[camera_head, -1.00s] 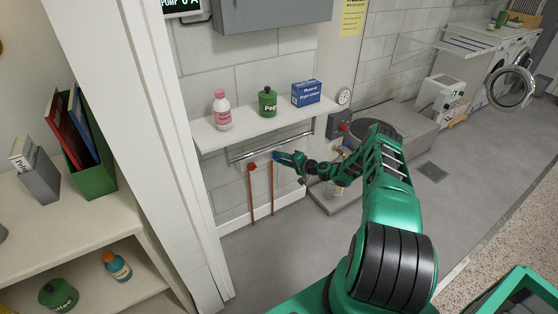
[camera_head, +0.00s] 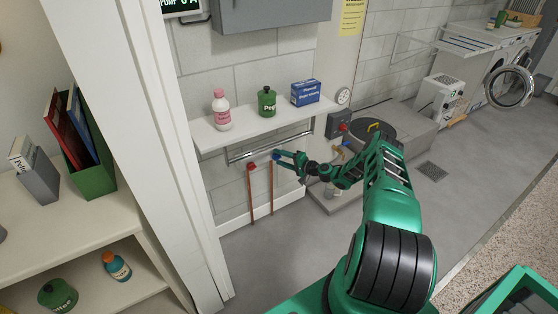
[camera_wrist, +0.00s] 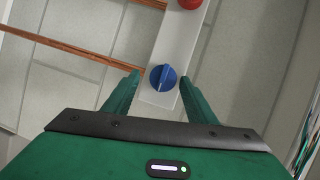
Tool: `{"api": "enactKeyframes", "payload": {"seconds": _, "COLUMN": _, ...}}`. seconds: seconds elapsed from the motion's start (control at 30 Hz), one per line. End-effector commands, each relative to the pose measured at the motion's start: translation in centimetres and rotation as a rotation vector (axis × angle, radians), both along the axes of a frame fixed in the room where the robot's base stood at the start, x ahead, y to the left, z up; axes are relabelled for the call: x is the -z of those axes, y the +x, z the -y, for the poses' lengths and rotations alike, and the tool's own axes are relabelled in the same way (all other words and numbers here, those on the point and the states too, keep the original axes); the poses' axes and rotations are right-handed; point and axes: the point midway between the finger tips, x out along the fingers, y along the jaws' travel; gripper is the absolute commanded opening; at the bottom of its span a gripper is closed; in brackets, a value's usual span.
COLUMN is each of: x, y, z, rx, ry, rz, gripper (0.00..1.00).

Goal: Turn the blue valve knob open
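The blue valve knob (camera_wrist: 163,78) is round with a raised grip bar and a pale line on it. It sits on a white strip (camera_wrist: 181,40) in the wrist view, between the two fingers. It also shows small in the head view (camera_head: 276,156), at the top of a copper pipe, right at the fingertips. My gripper (camera_wrist: 160,88) is open, with a finger on each side of the knob and a gap to each. A red knob (camera_head: 251,166) is on the pipe to its left; it also shows in the wrist view (camera_wrist: 190,3).
Two copper pipes (camera_head: 252,205) run down the wall below the knobs. A metal rail (camera_head: 270,146) and a white shelf (camera_head: 245,127) with a bottle, a green canister and a blue box are above. A grey drum (camera_head: 385,140) stands to the right.

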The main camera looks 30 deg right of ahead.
Motion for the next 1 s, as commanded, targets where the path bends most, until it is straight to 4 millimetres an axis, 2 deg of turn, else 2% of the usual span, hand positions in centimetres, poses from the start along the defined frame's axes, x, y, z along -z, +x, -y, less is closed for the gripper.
{"api": "enactKeyframes", "payload": {"seconds": 0.23, "x": -0.1, "y": -0.1, "z": -0.2, "rx": -0.004, "ry": 0.003, "rz": 0.002, "gripper": 0.52}}
{"api": "enactKeyframes", "payload": {"seconds": 0.37, "x": -0.3, "y": -1.0, "z": 0.2, "rx": -0.004, "ry": 0.004, "rz": 0.001, "gripper": 0.52}}
{"api": "enactKeyframes", "payload": {"seconds": 0.8, "x": -1.4, "y": -7.9, "z": 3.5, "rx": -0.001, "ry": 0.002, "rz": 0.0, "gripper": 0.52}}
{"api": "enactKeyframes", "payload": {"seconds": 1.0, "x": -1.6, "y": -9.4, "z": 4.2, "rx": -0.003, "ry": 0.0, "rz": -0.001, "gripper": 0.52}}
